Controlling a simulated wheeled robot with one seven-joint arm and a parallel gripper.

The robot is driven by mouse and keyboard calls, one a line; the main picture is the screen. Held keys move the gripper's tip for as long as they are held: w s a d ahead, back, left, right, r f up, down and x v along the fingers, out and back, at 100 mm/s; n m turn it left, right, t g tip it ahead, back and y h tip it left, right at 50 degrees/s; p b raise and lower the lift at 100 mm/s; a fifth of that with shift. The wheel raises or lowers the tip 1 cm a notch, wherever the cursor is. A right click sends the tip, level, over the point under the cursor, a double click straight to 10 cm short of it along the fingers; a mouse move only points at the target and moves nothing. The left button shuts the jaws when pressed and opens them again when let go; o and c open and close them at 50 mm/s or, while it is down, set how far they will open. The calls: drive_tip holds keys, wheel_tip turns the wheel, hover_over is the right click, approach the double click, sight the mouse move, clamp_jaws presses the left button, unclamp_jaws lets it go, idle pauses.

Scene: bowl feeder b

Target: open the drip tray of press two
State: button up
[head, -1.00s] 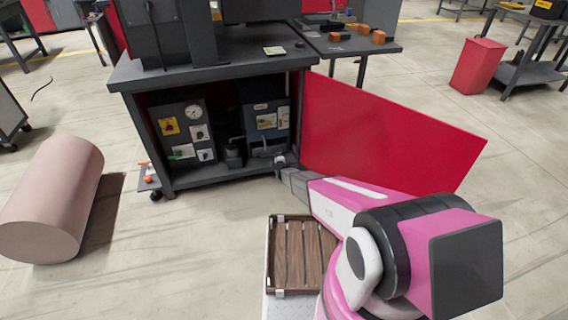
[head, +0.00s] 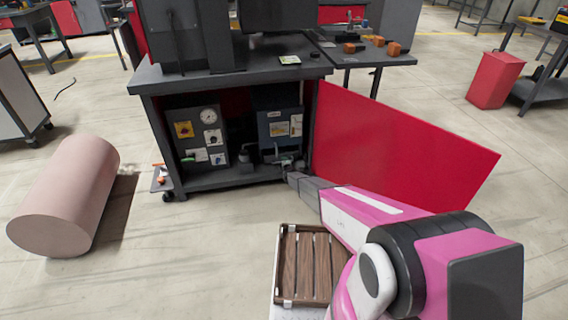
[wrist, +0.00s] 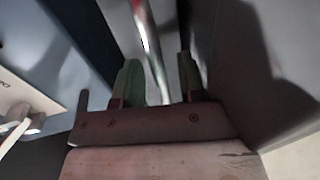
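The press cabinet (head: 180,85) stands ahead, with its red door (head: 400,150) swung open to the right. My gripper (head: 288,168) is at the lower right of the cabinet opening and small in the head view. In the wrist view my gripper (wrist: 160,82) has two green fingers standing apart. A thin shiny metal bar (wrist: 148,45) runs between them, with gaps on both sides. I cannot tell whether this bar belongs to the drip tray. No drip tray can be clearly made out, and no label reads as press two.
Inside the cabinet are a gauge panel (head: 197,138) and a dark blue box (head: 279,127). A wooden slatted crate (head: 308,265) is beside my arm. A pink cylinder (head: 65,195) lies on the floor at left. A red bin (head: 495,80) stands at far right. The floor left of the crate is clear.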

drive_tip(key=shift+w+a, duration=0.1)
drive_tip(key=shift+w, duration=0.2)
clamp_jaws()
drive_tip(key=f+v, duration=0.2)
drive_tip(key=v, duration=0.9)
drive_tip(key=shift+s+f, duration=0.25)
drive_tip(key=shift+s, duration=0.05)
unclamp_jaws()
